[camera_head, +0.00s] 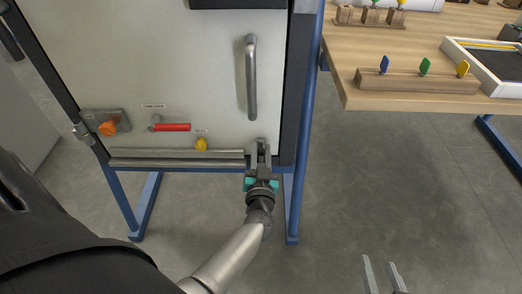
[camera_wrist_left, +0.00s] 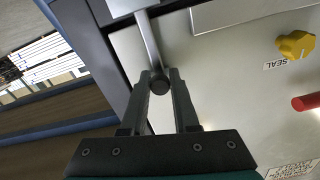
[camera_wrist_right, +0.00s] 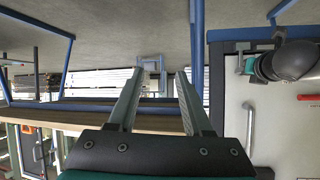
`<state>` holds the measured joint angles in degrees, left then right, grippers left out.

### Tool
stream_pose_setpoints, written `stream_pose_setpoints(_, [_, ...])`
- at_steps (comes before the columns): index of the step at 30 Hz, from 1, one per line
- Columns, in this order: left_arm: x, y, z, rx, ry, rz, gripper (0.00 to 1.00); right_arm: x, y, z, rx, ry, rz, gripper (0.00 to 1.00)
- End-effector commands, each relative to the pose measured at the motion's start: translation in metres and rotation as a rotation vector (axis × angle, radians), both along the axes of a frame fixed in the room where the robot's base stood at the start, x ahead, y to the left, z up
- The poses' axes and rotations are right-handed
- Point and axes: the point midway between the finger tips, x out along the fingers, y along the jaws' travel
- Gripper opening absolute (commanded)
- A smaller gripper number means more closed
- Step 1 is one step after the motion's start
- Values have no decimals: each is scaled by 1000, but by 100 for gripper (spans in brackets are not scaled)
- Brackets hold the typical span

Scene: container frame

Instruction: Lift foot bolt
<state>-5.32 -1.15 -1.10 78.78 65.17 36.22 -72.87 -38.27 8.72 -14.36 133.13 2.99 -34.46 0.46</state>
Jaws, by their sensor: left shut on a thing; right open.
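The foot bolt (camera_head: 264,143) is at the lower right corner of a pale container door (camera_head: 180,60). In the left wrist view it is a grey rod (camera_wrist_left: 149,40) with a dark round end (camera_wrist_left: 160,84). My left gripper (camera_head: 260,158) is at the bolt from below. Its fingers (camera_wrist_left: 160,76) are shut around the dark end, one on each side. My right gripper (camera_head: 379,258) is open and empty, low over the floor, away from the door. It also shows in the right wrist view (camera_wrist_right: 160,78) with its fingers apart.
The door carries a vertical handle (camera_head: 251,78), an orange knob (camera_head: 107,128), a red lever (camera_head: 173,127) and a yellow seal knob (camera_head: 201,144). A blue frame post (camera_head: 304,130) stands at right. A wooden table (camera_head: 430,45) holds colored keys in blocks. The floor between is clear.

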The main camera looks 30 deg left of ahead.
Motion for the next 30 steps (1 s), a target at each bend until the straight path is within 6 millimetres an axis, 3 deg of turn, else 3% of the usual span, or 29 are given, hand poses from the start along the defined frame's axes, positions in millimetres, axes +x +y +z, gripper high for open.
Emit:
stream_pose_setpoints(21, [1,1,24,3,-9,3,0,-34,-55,-1,-201,404,-60,50])
stream_pose_setpoints(30, [2,1,28,5,-12,3,0,-45,-65,0,-230,480,-73,50])
